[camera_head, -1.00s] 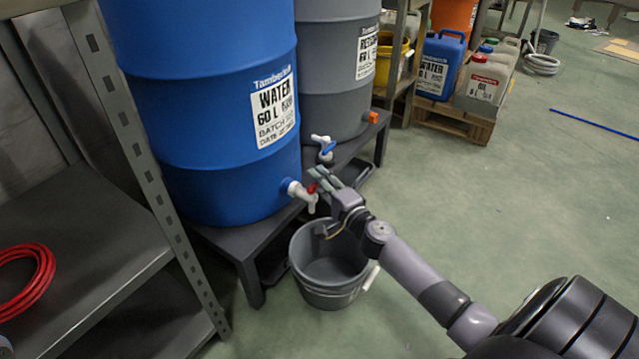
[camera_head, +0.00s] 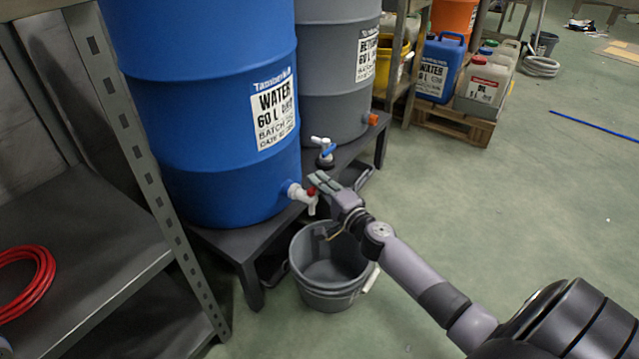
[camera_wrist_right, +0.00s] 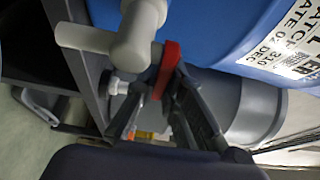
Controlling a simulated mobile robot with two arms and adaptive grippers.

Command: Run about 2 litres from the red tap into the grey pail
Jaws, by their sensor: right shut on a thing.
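The red tap, a white body (camera_head: 308,203) with a red lever (camera_head: 311,191), sticks out low on the blue water drum (camera_head: 215,115). My right gripper (camera_head: 317,182) is at the tap. In the right wrist view its two fingers are shut on the red lever (camera_wrist_right: 166,68), with the white tap body (camera_wrist_right: 137,38) beyond. The grey pail (camera_head: 328,296) stands upright on the floor below the tap, partly behind my right arm. No water stream shows, and I cannot make out any water in the pail. My left gripper is out of view.
A grey drum (camera_head: 332,80) with a blue-handled tap (camera_head: 326,148) stands beside the blue drum on a dark bench (camera_head: 222,238). A metal shelf (camera_head: 85,235) with a red hose (camera_head: 28,280) is at left. The floor at right is mostly clear.

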